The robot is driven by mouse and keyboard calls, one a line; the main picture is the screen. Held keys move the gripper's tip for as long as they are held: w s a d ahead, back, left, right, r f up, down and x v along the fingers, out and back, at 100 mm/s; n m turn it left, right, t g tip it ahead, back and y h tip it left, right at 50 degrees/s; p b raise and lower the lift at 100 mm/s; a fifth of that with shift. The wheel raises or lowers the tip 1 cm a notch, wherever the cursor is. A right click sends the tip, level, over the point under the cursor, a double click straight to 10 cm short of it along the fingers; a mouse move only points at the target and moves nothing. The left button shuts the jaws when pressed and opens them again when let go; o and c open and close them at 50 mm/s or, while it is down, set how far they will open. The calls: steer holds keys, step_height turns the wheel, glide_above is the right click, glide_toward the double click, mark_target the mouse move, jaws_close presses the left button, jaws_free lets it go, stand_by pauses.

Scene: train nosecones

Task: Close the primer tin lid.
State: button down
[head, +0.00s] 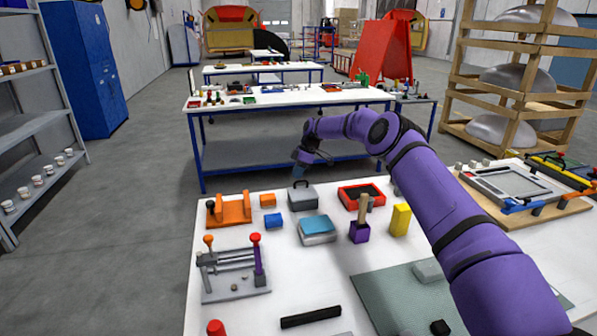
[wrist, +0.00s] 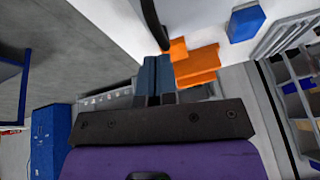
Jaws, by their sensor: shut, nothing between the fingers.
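A grey box with a dark arched handle (head: 302,196) stands near the far edge of the white table and appears to be the primer tin. Whether its lid is fully down cannot be told. My gripper (head: 303,165) is just above and behind it, at the handle. In the wrist view my gripper (wrist: 157,68) has its fingers together and holds nothing. A dark curved bar (wrist: 152,25), likely the handle, shows close by the fingertips. A second low grey box with a blue top (head: 317,226) sits nearer to me.
An orange holder (head: 230,209), an orange block (head: 268,200) and a blue block (head: 273,220) lie left. A red tray (head: 362,196), purple cup (head: 359,233) and yellow block (head: 400,220) stand right. A clamp fixture (head: 233,285) is front left.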

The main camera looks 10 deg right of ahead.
steer(key=shift+w+f, duration=0.3)
steer(key=shift+f, duration=0.3)
